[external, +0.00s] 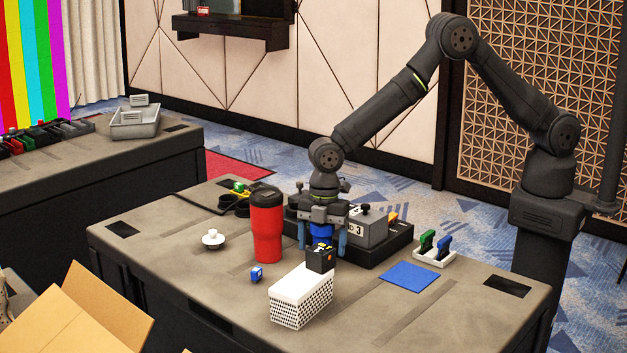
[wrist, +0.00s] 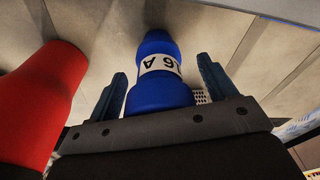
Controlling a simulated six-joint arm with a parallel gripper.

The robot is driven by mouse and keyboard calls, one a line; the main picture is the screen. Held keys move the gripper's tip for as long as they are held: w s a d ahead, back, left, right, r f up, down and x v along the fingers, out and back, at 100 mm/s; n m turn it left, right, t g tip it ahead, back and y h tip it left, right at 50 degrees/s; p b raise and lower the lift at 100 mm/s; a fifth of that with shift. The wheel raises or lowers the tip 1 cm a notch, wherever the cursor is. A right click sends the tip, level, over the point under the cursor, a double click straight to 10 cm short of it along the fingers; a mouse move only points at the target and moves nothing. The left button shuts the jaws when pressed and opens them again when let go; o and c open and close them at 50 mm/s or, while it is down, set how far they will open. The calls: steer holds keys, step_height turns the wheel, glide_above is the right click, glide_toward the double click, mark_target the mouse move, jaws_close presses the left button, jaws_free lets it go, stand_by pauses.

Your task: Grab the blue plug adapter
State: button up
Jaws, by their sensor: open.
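The blue plug adapter (wrist: 160,92) has a white label reading 16 A and stands between the two fingers of my gripper (wrist: 162,70) in the wrist view. In the external view the blue adapter (external: 321,231) shows partly, below my gripper's palm. My gripper (external: 322,247) is open and points down, with one blue-grey finger on each side of the adapter. The adapter's lower part is hidden in the external view.
A red tumbler (external: 266,228) stands close left of my gripper. A black block (external: 320,259) and a white perforated box (external: 301,297) are in front. A grey-black device (external: 365,229) is behind. A small blue cube (external: 256,274) and blue pad (external: 409,277) lie on the table.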

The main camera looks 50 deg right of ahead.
steer(key=c, duration=1.1)
steer(key=shift+r, duration=0.15)
steer(key=shift+c, duration=0.2)
